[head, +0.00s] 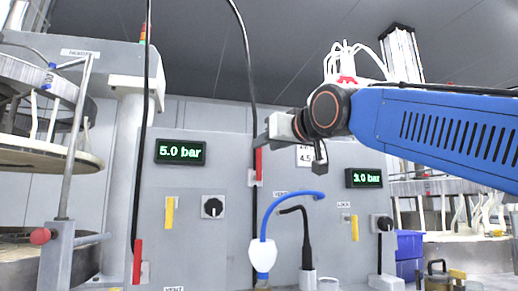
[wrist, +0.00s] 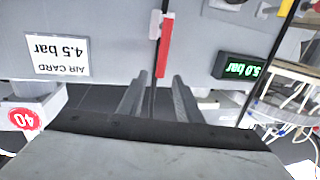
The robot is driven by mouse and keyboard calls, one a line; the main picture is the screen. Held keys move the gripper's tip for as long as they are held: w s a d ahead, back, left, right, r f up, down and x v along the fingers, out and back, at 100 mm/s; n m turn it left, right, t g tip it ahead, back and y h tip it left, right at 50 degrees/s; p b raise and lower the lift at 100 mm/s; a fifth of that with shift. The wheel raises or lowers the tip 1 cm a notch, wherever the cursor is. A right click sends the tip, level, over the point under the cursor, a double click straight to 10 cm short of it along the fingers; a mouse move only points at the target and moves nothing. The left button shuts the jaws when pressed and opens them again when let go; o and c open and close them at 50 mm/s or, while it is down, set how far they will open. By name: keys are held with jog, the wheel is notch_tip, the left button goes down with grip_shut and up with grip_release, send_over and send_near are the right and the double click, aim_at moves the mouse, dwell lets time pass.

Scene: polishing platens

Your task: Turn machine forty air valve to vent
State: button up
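A red valve lever (head: 258,163) stands upright on the grey panel, along a black hose, with a small label reading VENT to its lower right. It also shows in the wrist view (wrist: 164,47), which is upside down. A round red sign with 40 (wrist: 24,118) is at the left there. My gripper (wrist: 159,77) is open, its two fingers apart and pointing at the panel near the lever. The black hose runs between the fingers in the picture; I cannot tell whether anything touches. In the head view my gripper (head: 262,141) partly overlaps the lever's top.
A second red lever (head: 138,262) is upright at lower left. Displays read 5.0 bar (head: 180,152) and 3.0 bar (head: 364,178). Black knobs (head: 213,207) and yellow handles (head: 169,212) sit below. An air card (wrist: 57,54) reads 4.5 bar. A blue hose (head: 290,198) stands in front.

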aim_at(259, 163)
jog(key=shift+x, duration=2.75)
grip_shut()
